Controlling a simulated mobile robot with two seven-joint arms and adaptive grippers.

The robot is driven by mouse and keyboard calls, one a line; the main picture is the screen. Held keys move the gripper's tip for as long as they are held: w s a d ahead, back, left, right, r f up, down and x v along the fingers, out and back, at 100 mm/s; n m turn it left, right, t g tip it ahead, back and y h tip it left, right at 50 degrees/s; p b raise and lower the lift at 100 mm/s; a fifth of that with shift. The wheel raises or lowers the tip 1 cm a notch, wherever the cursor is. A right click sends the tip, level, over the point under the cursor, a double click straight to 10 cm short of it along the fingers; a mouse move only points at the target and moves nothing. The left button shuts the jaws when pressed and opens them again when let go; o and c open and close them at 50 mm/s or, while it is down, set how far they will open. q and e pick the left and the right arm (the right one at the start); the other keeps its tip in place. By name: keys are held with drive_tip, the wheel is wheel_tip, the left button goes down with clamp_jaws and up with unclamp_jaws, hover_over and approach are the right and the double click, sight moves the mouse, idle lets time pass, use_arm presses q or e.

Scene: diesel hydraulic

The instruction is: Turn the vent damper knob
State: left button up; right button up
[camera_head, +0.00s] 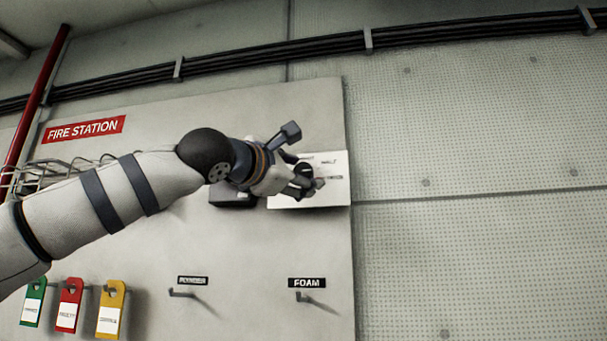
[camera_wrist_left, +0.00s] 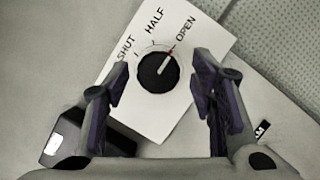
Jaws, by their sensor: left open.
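The vent damper knob (camera_wrist_left: 158,73) is a round black dial on a white plate (camera_wrist_left: 195,35) marked SHUT, HALF and OPEN. Its red pointer mark is turned toward OPEN. The plate also shows in the head view (camera_head: 335,192), partly covered by my left gripper (camera_head: 306,184), which hides the knob there. In the left wrist view the open fingers stand on either side of the knob, with a visible gap on both sides. I cannot tell how far the fingertips are from the plate. My right gripper is not in view.
The plate is on a grey FIRE STATION board (camera_head: 250,110). A dark box (camera_head: 232,196) is left of the plate. Below are hooks with labels, one reading FOAM (camera_head: 307,283), and green, red and yellow tags (camera_head: 69,305). A wire basket (camera_head: 60,175) is behind my left arm.

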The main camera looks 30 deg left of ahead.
use_arm(q)
drive_tip(key=shift+w+r, duration=0.25)
drive_tip(key=shift+w, duration=0.45)
drive_tip(key=shift+c, duration=0.2)
drive_tip(key=c, duration=1.1)
drive_tip(key=shift+c, duration=0.2)
